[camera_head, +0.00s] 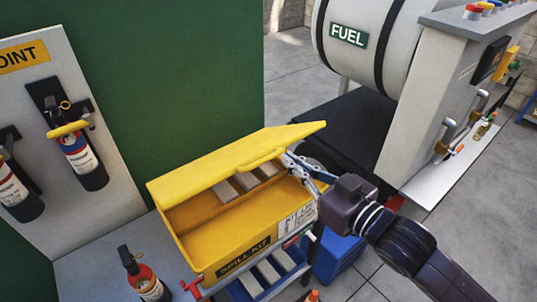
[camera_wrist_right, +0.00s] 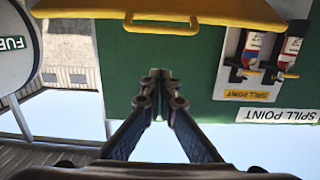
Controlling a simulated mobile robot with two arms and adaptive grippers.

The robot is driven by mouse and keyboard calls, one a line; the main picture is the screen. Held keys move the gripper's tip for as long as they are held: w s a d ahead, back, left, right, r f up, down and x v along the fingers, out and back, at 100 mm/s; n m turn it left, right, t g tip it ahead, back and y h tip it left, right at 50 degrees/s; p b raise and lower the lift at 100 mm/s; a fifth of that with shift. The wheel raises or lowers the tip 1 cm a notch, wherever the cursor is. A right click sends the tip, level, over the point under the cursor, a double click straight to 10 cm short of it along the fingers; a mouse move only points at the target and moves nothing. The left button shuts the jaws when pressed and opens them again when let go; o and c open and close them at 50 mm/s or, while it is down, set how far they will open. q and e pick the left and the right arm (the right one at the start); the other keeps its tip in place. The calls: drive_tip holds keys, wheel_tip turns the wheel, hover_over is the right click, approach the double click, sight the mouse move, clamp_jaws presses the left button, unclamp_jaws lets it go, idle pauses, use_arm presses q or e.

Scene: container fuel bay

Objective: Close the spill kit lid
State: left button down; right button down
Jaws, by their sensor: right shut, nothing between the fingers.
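The yellow spill kit box (camera_head: 225,250) stands with its front, labelled SPILL KIT, facing me. Its yellow lid (camera_head: 220,165) is partly open, tilted above the box, and pale items show inside through the gap. The lid has a yellow handle (camera_head: 262,159) on its front edge. My right gripper (camera_head: 287,160) is shut and empty, close to the lid's front edge, right of the handle; I cannot tell if it touches. In the right wrist view the shut fingertips (camera_wrist_right: 158,80) appear apart from the lid (camera_wrist_right: 220,10) and its handle (camera_wrist_right: 162,23). My left gripper is not in view.
A red extinguisher (camera_head: 145,278) stands left of the box, and others hang on a board (camera_head: 105,140). A blue bin (camera_head: 338,258) stands below at right. The FUEL tank (camera_head: 355,40) and a grey dispenser cabinet (camera_head: 430,90) stand behind at right.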

drive_tip(key=p, duration=0.4)
hover_over(268, 157)
drive_tip(key=shift+s+a, duration=0.3)
drive_tip(key=shift+a, duration=0.05)
drive_tip(key=f, duration=0.1)
drive_tip(key=f+p, duration=0.1)
drive_tip(key=s+f+p, duration=0.1)
drive_tip(key=f, duration=0.1)
drive_tip(key=shift+d, duration=0.4)
drive_tip(key=shift+f, duration=0.15)
drive_tip(key=shift+f, duration=0.1)
